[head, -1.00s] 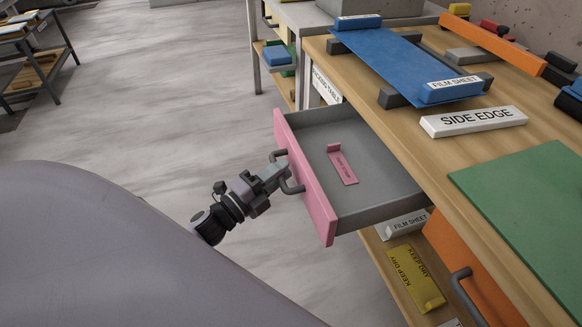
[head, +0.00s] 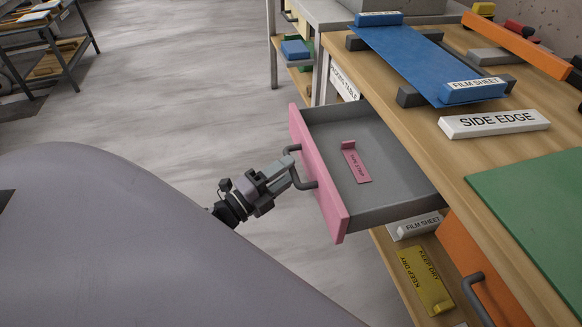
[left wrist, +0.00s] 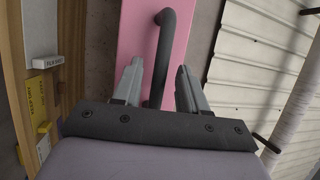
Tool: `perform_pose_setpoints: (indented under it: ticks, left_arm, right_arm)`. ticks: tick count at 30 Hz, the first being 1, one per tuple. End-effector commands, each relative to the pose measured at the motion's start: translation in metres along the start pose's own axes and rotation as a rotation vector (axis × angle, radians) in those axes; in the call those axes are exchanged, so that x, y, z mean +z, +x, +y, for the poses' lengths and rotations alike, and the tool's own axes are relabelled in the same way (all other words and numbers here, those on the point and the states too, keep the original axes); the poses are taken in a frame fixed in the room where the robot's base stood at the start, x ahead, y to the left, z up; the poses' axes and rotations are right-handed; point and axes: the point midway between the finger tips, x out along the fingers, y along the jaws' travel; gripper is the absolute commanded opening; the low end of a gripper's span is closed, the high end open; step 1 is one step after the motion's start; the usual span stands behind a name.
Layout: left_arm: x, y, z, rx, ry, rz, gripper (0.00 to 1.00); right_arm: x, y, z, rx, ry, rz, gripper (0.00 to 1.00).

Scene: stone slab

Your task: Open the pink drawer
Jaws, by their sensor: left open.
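The pink drawer (head: 318,178) stands pulled out from under the wooden table in the head view. Its grey inside is exposed, with a small pink labelled piece (head: 355,163) lying in it. A dark bar handle (head: 299,168) is on its pink front. My left gripper (head: 288,167) is at the handle. In the left wrist view the handle (left wrist: 160,60) runs between the two spread fingers (left wrist: 160,88), nearer the left one, in front of the pink drawer face (left wrist: 136,38). The jaws are open, not clamped on it. My right gripper is not in view.
Above the drawer, the wooden tabletop holds a blue sheet (head: 420,62), a white SIDE EDGE block (head: 494,123) and a green mat (head: 535,200). An orange drawer front (head: 490,265) and a yellow piece (head: 425,280) are below. Grey floor left of the drawer is clear.

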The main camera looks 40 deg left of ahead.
Motion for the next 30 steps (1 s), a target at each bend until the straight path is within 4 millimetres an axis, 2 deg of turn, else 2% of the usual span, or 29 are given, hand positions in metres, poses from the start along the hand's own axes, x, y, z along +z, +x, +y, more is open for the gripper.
perform_pose_setpoints:
  ticks: [6, 10, 30]
  left_arm:
    - [0.000, -0.034, 0.001, 0.003, -0.001, -0.002, 0.42]
    - [0.000, -0.046, 0.001, 0.002, -0.001, -0.001, 0.42]
    - [0.000, -0.051, 0.000, 0.000, 0.000, 0.000, 0.42]
  right_arm:
    - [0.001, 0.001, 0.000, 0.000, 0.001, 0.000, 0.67]
    - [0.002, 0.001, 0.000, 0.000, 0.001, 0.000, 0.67]
    - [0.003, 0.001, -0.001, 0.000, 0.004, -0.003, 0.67]
